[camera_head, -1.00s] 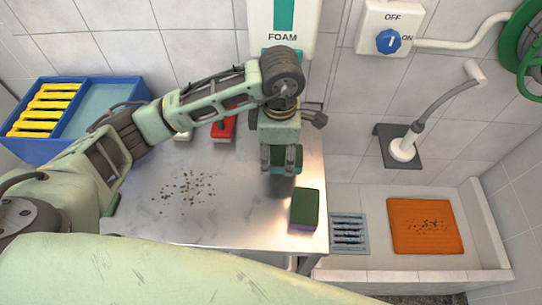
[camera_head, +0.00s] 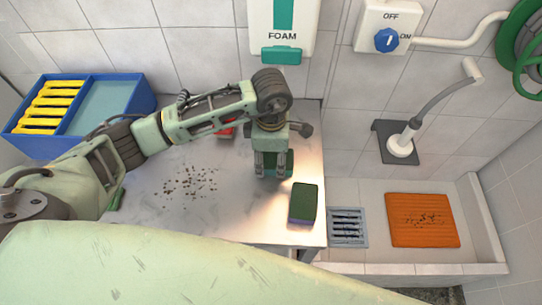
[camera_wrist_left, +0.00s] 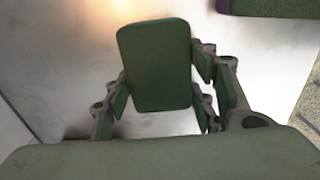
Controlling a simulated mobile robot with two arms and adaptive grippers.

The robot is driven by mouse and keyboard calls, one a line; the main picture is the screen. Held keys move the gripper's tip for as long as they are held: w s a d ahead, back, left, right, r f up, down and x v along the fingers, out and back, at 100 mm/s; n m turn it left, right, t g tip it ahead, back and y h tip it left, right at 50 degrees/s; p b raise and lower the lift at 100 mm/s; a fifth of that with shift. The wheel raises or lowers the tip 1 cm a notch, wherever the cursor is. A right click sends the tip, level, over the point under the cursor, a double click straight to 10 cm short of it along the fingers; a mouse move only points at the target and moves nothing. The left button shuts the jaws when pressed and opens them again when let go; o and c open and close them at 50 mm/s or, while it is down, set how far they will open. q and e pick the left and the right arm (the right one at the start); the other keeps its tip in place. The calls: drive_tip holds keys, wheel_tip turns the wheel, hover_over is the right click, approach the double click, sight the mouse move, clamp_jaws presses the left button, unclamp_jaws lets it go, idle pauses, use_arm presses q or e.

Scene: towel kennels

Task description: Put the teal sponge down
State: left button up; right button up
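The teal sponge (camera_head: 285,166) shows as a dark green block between the fingers of my left gripper (camera_head: 272,165), over the right part of the steel table (camera_head: 225,222). In the left wrist view the sponge (camera_wrist_left: 155,65) has finger pads against both its side edges, so the gripper looks shut on it. I cannot tell whether the sponge's underside touches the table. The gripper points downward. My right gripper is not in view.
A dark green block with a purple side (camera_head: 303,203) lies near the table's right edge, close to the gripper. A blue bin (camera_head: 75,138) stands at the left. Dark crumbs (camera_head: 190,183) lie mid-table. An orange mat (camera_head: 423,220) and grey grate (camera_head: 347,228) lie right.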

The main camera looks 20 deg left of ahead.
sight(271, 157)
use_arm(q)
drive_tip(key=o, duration=0.3)
drive_tip(key=shift+r, duration=0.2)
drive_tip(key=shift+r+b, duration=1.5)
drive_tip(key=shift+r, duration=4.65)
